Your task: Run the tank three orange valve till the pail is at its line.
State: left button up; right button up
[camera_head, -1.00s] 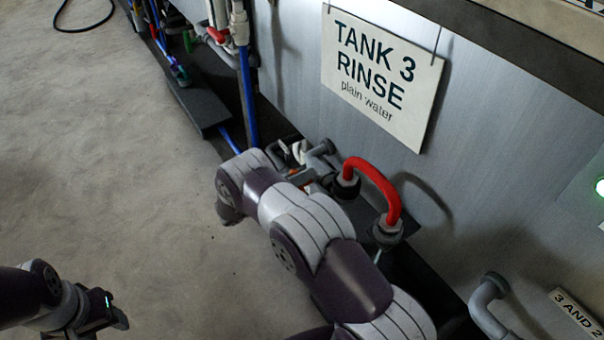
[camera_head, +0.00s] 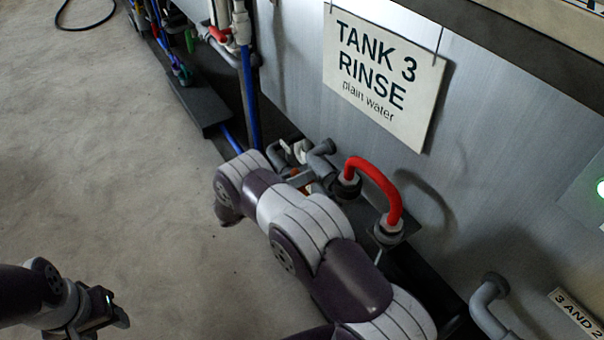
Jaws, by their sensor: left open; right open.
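The tank 3 sign (camera_head: 384,77) reads "rinse, plain water" and hangs on the grey tank wall. Below it, grey pipe fittings (camera_head: 320,155) stick out, with a small orange part (camera_head: 294,171) low among them, mostly hidden behind my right arm; I cannot tell if it is the valve. My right gripper (camera_head: 303,178) is open beside these fittings, largely hidden by its own wrist; contact cannot be made out. My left gripper (camera_head: 112,311) is open and empty above the floor at lower left. I see no pail.
A red bent pipe (camera_head: 376,184) stands close beside my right arm. A grey elbow pipe (camera_head: 486,303) and a "3 and 2" plate (camera_head: 577,313) are at lower right. Blue pipes (camera_head: 250,100) and a dark ledge (camera_head: 200,105) lie further back.

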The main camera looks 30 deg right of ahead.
jog(key=a+p, duration=0.1)
jog(key=a, duration=1.1)
jog(key=shift+s, duration=0.45)
